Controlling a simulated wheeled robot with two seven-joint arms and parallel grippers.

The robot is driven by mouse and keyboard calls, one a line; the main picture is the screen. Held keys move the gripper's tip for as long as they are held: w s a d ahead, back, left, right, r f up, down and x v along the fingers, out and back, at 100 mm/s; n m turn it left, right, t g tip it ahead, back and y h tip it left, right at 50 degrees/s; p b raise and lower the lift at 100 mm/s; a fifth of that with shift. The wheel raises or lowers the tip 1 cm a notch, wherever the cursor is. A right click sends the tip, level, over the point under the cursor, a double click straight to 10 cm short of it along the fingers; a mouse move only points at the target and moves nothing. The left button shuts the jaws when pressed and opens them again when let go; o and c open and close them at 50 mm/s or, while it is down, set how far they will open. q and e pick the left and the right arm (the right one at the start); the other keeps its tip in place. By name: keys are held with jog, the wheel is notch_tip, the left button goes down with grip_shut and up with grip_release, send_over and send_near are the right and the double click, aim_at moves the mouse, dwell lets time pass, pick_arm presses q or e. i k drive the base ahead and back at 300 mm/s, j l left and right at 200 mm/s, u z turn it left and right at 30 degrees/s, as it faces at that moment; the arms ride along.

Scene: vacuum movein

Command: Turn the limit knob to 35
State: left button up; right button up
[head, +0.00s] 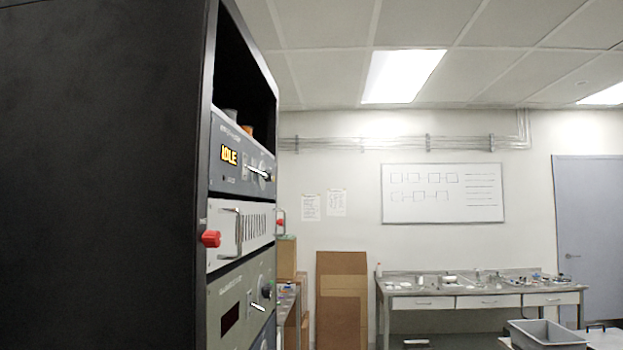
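A black equipment rack (100,170) fills the left of the head view, with its front panels seen at a steep angle. The top panel (229,180) has a lit yellow display reading "IDLE" and a knob near its right end. A lower grey-green panel (232,300) has a dark display window and a dark round knob (267,290). I cannot tell which knob is the limit knob, and no scale or number on them is readable. Neither of my grippers is in view.
A red knob (211,239) and a handle (239,232) stick out from the middle panel. Cardboard sheets (341,300) lean on the back wall. A steel bench (480,284) with small items stands at the back right, and a grey bin (545,333) is at the lower right.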

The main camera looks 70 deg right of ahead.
aim_at(270, 173)
jog(key=z, duration=2.1)
